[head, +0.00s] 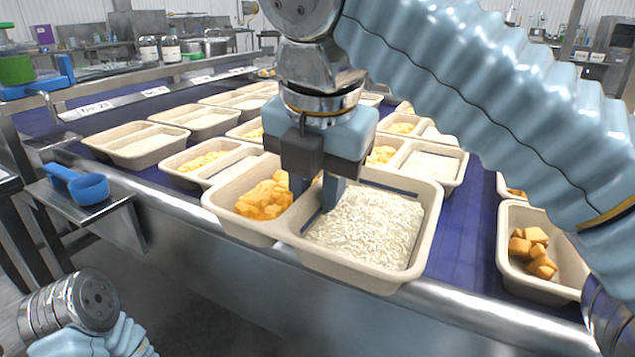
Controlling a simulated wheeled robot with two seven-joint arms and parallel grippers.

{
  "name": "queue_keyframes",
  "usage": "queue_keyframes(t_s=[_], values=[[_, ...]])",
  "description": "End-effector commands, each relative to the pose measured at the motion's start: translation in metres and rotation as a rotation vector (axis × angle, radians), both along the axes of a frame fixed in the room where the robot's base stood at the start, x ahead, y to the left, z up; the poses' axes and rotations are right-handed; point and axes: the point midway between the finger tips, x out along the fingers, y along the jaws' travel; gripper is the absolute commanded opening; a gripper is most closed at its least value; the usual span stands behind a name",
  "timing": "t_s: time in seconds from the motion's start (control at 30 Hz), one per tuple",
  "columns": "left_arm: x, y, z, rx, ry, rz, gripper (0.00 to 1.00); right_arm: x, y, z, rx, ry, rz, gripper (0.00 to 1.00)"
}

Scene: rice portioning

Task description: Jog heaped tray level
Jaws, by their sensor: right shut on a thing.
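The heaped tray (424,232) is a beige two-compartment tray at the near edge of the blue conveyor. Its left compartment holds orange cubes (264,198), and its right one holds a mound of white rice (368,230). My right gripper (316,194) reaches down from above and is shut on the tray at the divider between the compartments. The gripper body hides part of the divider and the far rim. The tray's near side reaches over the metal rail. Part of my left arm shows at the lower left, but its gripper fingers are not in view.
Several similar trays stand behind on the blue belt (455,262); one tray with orange cubes (510,272) is close at the right. A blue scoop (88,188) rests on a metal side shelf (100,212) at the left. A metal rail (180,222) edges the belt.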

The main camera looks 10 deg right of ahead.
Motion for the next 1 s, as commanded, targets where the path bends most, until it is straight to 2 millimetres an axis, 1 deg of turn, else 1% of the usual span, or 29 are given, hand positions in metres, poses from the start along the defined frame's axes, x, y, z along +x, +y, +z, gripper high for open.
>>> queue_keyframes(t_s=[0.03,0.1,0.6,0.73,1.0], values=[[0.0,0.0,-0.005,0.001,0.001,0.001,0.43,0.0,0.0,-0.006,0.001,-0.001,0.0,0.0],[0.0,0.001,-0.008,0.001,0.0,0.001,0.43,0.0,0.0,-0.011,0.0,0.0,0.0,0.0],[0.002,0.006,-0.03,0.01,-0.004,0.012,0.43,0.0,0.0,-0.044,0.0,0.0,0.001,0.0],[0.003,0.007,-0.032,0.011,-0.005,0.013,0.43,0.0,0.0,-0.048,-0.003,0.002,0.001,0.0],[0.003,0.007,-0.032,0.011,-0.005,0.013,0.43,0.0,0.0,-0.051,-0.007,0.008,0.0,0.0]])
